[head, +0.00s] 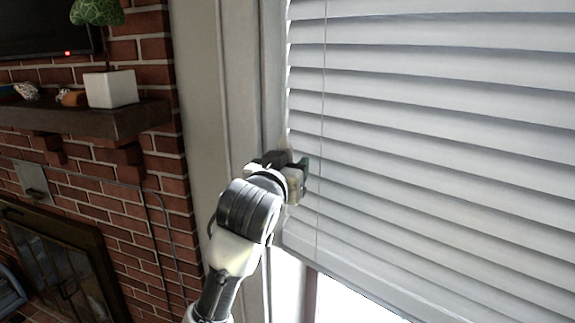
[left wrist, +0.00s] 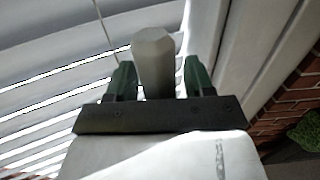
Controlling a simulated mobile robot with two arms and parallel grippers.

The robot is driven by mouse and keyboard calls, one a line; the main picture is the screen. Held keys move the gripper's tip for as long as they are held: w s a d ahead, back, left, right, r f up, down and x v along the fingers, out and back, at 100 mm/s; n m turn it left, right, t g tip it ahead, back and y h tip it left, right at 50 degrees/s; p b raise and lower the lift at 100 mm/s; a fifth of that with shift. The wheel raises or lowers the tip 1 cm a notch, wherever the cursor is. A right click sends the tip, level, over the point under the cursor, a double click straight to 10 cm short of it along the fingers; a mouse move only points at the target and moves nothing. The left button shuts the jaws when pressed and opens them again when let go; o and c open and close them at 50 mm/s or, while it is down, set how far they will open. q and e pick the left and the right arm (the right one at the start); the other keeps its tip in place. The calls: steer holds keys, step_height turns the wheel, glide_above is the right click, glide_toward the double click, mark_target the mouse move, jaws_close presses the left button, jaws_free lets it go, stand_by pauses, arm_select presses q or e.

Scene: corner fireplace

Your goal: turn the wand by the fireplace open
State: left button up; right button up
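The wand (left wrist: 153,62) is a pale grey rod, seen nearly end-on between the green fingers of my left gripper (left wrist: 158,72) in the left wrist view. A gap shows between the wand and the right-hand finger; the left-hand finger lies close to it, and I cannot tell if they touch. The fingers are apart, not closed on it. In the head view my left gripper (head: 297,176) is at the left edge of the white blind (head: 430,130) and hides most of the wand there. My right gripper is not in view.
A thin cord (head: 323,110) hangs down the blind, right of the gripper. A pale window frame (head: 225,100) stands to the left, then a brick wall with a dark mantel shelf (head: 70,118) bearing a white plant pot (head: 111,89). The fireplace (head: 60,270) is lower left.

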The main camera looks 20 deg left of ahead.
arm_select(q)
steer(key=c, duration=0.9)
steer(key=shift+o, duration=0.2)
steer(key=shift+m+h, duration=0.3)
steer(key=shift+h, duration=0.2)
steer(key=shift+s+d+m+g+h+b, duration=0.25)
steer(key=shift+m+g+h+b, duration=0.85)
steer(key=shift+m+g+h, duration=1.4)
steer(key=shift+s+d+m+g+h+b, duration=0.15)
steer(key=shift+m+g+h+b, duration=1)
steer(key=shift+m+g+h, duration=1.3)
steer(key=shift+s+d+m+g+h+b, duration=0.25)
steer(key=shift+m+g+h+b, duration=0.85)
steer(key=shift+m+g+h, duration=1.35)
steer(key=shift+r+t+h, duration=0.1)
steer(key=shift+t+h, duration=0.2)
steer(key=shift+h, duration=0.3)
steer(key=o, duration=0.9)
